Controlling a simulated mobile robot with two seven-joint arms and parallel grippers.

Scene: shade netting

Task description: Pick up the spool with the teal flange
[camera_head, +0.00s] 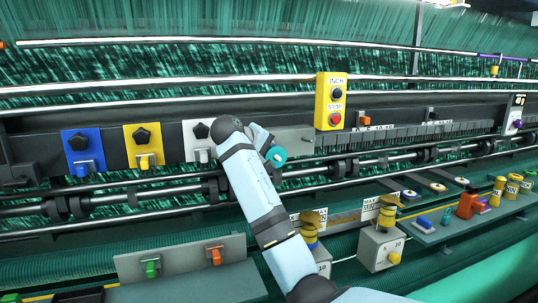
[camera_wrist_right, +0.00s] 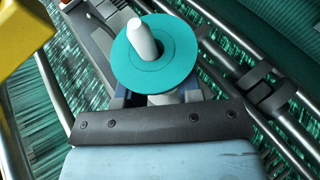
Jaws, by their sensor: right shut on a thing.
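The spool with the teal flange (camera_head: 280,156) is at the end of my right arm in the head view, in front of the machine's rail. In the right wrist view, its round teal flange (camera_wrist_right: 178,62) faces the camera, and a pale core sticks out through the middle. My right gripper (camera_head: 268,150) is shut on the spool. In the right wrist view the flange covers most of the fingers, so the exact grip spot is hidden. My left gripper is not in view.
A yellow INCH/STOP box (camera_head: 331,101) hangs just above and right of the gripper. Blue (camera_head: 83,153) and yellow (camera_head: 144,146) knob panels are to the left. Steel bars run behind. Grey boxes (camera_head: 381,249) and a shelf of small items (camera_head: 455,222) lie lower right.

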